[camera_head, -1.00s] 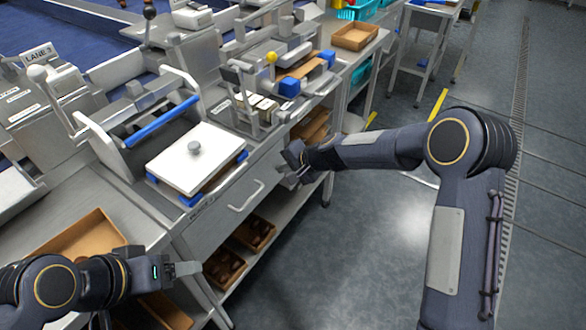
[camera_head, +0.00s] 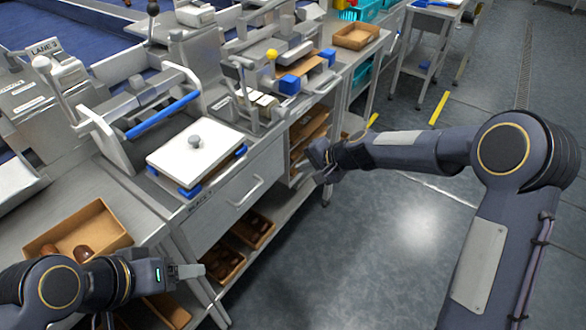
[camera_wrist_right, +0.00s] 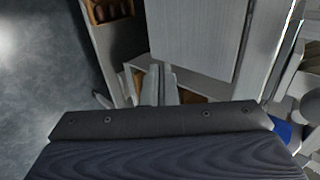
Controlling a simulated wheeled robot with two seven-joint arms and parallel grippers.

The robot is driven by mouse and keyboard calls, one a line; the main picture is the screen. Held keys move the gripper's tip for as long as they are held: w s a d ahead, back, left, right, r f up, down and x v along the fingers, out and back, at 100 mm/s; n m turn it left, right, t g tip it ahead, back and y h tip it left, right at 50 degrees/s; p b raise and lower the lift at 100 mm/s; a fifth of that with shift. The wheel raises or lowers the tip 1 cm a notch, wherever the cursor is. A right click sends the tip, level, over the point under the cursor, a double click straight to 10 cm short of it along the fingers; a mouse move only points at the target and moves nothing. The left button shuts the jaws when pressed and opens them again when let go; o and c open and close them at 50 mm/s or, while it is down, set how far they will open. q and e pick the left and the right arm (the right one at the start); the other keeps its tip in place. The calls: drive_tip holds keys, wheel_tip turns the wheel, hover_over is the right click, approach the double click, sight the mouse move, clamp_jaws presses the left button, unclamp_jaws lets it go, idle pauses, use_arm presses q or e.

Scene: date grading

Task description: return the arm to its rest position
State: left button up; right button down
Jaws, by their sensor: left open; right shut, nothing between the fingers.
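My right arm reaches in from the right in the head view. Its gripper (camera_head: 322,172) is shut and empty, in front of the bench's open shelves. In the right wrist view its fingers (camera_wrist_right: 160,84) are together, with a pale panel and brown trays beyond. My left gripper (camera_head: 190,271) is at the lower left in the head view. It is open and empty, and its finger gap is hard to make out from this angle. It appears beside the bench's front edge and in front of the lower shelf.
A white board (camera_head: 188,165) with a knob lies on the bench above a drawer (camera_head: 240,185). A brown tray (camera_head: 110,222) with dates stands by my left arm. Date boxes (camera_head: 252,232) sit on the shelf below. Open floor (camera_head: 390,260) lies right of the bench.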

drive_tip(key=s+d+r+n+h+p, duration=0.1)
drive_tip(key=s+d+r+n+p, duration=0.15)
drive_tip(key=s+d+r, duration=0.6)
drive_tip(key=s+d+r+n+p, duration=0.1)
drive_tip(key=s+d+r+p, duration=0.35)
drive_tip(key=s+r, duration=0.55)
drive_tip(key=s+d+r+n+h+p, duration=0.1)
drive_tip(key=s+d+p, duration=0.1)
drive_tip(key=s, duration=0.6)
drive_tip(key=s+d+r+h+p, duration=0.1)
drive_tip(key=s+d, duration=0.3)
drive_tip(key=s, duration=0.4)
drive_tip(key=shift+s+r+n+h+p, duration=0.2)
drive_tip(key=shift+n+h+p, duration=0.15)
drive_tip(key=shift+h+p, duration=0.2)
